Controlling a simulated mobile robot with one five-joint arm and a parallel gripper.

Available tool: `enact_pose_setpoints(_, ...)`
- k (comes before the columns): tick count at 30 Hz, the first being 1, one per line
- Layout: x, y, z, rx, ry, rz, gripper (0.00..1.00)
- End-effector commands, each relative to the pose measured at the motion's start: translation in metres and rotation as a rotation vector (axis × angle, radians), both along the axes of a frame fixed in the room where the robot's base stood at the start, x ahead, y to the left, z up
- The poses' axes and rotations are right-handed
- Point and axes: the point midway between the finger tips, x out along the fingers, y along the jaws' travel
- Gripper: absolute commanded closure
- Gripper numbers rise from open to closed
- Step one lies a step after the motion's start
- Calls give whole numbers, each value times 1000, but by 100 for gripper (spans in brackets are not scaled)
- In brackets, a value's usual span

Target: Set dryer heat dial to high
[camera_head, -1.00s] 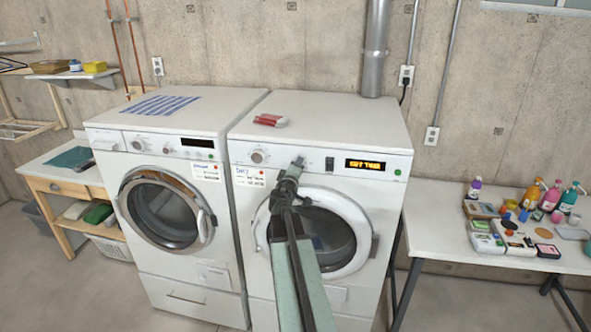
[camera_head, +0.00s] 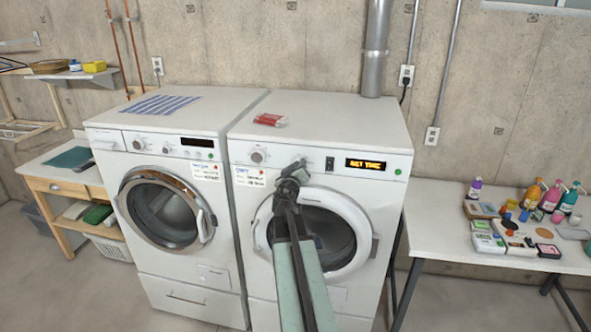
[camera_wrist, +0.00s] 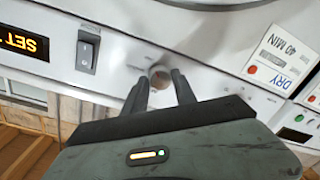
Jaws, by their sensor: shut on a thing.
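The dryer (camera_head: 237,205) is the right-hand white machine, with a dark round door. A small grey round dial (camera_wrist: 159,72) on its control panel is between my gripper's fingertips in the wrist view. My gripper (camera_wrist: 161,80) is shut on this dial, and it also shows against the panel in the head view (camera_head: 299,164), where it hides the dial. The dial's pointer and markings cannot be read. A larger dial (camera_head: 257,156) sits free further left on the panel. The amber display (camera_head: 366,163) appears to read "SET TIME".
A dark rocker switch (camera_wrist: 87,52) lies between the held dial and the display. A "DRY" label (camera_wrist: 283,58) is on the other side. A washer (camera_head: 120,160) stands at left; red-and-white packets (camera_head: 270,120) lie on the dryer. A table with bottles (camera_head: 440,215) stands at right.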

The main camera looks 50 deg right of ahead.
Motion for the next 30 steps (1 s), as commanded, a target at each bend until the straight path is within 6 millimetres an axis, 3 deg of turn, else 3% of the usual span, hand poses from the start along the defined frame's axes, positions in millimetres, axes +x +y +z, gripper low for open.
enact_pose_setpoints(14, -1, -1, 1, 7, -12, -2, 100)
enact_pose_setpoints(15, -1, -1, 1, 8, -12, -3, 59)
enact_pose_setpoints(17, -1, -1, 0, 8, -12, -3, 45)
enact_pose_setpoints(30, -3, 8, 1, 7, -11, -1, 45)
